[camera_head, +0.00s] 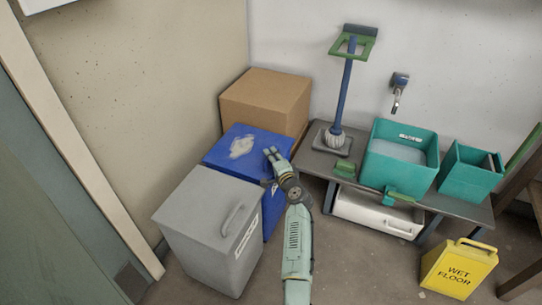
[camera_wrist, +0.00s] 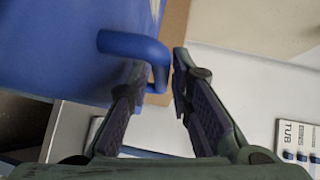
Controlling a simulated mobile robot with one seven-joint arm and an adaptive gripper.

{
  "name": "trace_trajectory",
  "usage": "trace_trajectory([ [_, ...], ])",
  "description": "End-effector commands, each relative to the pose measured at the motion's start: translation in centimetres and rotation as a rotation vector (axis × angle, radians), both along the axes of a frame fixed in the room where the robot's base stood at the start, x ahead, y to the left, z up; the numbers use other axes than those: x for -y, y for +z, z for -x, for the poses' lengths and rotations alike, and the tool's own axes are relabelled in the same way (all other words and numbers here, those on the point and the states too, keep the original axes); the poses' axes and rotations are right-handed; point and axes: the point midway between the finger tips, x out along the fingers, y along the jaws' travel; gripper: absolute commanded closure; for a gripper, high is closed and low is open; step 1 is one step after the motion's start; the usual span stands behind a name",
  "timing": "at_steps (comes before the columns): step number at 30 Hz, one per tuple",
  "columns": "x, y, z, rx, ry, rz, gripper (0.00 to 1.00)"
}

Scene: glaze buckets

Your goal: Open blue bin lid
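The blue bin (camera_head: 219,152) stands between the grey bin and the cardboard box in the head view. Its flat lid is down and bears a whitish smear. My gripper (camera_head: 270,151) is at the right edge of this lid. In the wrist view the blue handle (camera_wrist: 130,44) curves out from the blue surface. My gripper (camera_wrist: 158,82) has its two fingers apart, with the handle's bent end between their tips. Whether either finger touches the handle I cannot tell.
A grey lidded bin (camera_head: 207,220) stands in front of the blue bin, a cardboard box (camera_head: 266,97) behind. To the right, a low bench (camera_head: 463,208) bears teal tubs (camera_head: 400,157) and a blue stand (camera_head: 344,95). A yellow wet-floor sign (camera_head: 458,270) stands at the front right.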

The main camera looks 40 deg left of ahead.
Motion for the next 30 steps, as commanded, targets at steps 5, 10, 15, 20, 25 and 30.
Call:
trace_trajectory([
  [5,-0.99,-0.15,-0.58,0.002,0.000,0.001,0.80],
  [10,-1.06,-0.20,-0.63,0.000,0.000,0.001,0.80],
  [15,-1.04,-0.18,-0.63,0.001,0.000,0.001,0.85],
  [20,-1.03,-0.18,-0.62,0.001,0.000,0.001,0.96],
  [25,-1.02,-0.19,-0.63,0.000,0.000,0.001,1.00],
  [30,-1.01,-0.19,-0.62,0.000,0.000,0.001,1.00],
])
